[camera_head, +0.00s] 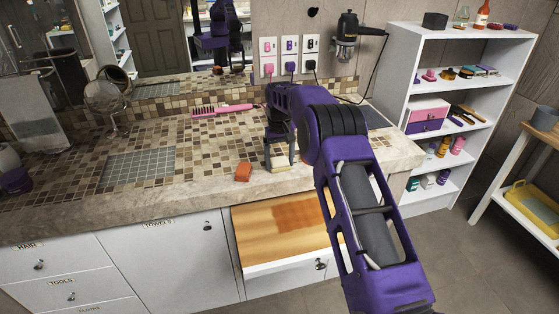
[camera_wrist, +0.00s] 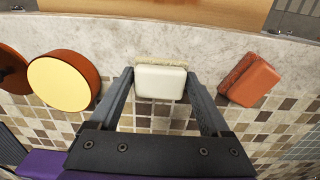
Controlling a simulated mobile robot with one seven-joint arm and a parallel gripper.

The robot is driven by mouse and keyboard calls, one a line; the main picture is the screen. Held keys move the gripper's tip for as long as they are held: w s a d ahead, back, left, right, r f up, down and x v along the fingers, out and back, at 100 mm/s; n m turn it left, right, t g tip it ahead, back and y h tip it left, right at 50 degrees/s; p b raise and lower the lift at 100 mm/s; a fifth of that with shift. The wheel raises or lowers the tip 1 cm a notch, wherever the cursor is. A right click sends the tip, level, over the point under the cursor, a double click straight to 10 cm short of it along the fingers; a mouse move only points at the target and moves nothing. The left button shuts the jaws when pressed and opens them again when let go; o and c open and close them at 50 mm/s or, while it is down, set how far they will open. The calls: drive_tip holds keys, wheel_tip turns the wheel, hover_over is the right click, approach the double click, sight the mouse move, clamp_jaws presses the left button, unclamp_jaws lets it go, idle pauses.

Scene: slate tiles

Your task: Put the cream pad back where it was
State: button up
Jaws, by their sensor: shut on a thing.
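The cream pad (camera_wrist: 160,82) is a small rounded block between my gripper's two fingertips (camera_wrist: 160,76) in the wrist view. My gripper is shut on it, with one dark finger on each side. In the head view my gripper (camera_head: 279,158) points down over the counter's front part, and a small pale part of the pad (camera_head: 278,168) shows between the fingers. The pad is over the stone front border of the tiled counter (camera_head: 205,190). I cannot tell whether it touches the surface.
An orange-red block (camera_head: 243,172) lies close beside the pad; it also shows in the wrist view (camera_wrist: 250,82). A round orange thing with a cream top (camera_wrist: 63,82) stands on the other side. An open wooden-bottomed drawer (camera_head: 265,240) juts out below. A pink brush (camera_head: 222,110) lies behind.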

sight(280, 160)
drive_tip(key=shift+f, duration=0.15)
drive_tip(key=o, duration=1)
wheel_tip(280, 160, up, 12)
drive_tip(key=shift+r, duration=0.2)
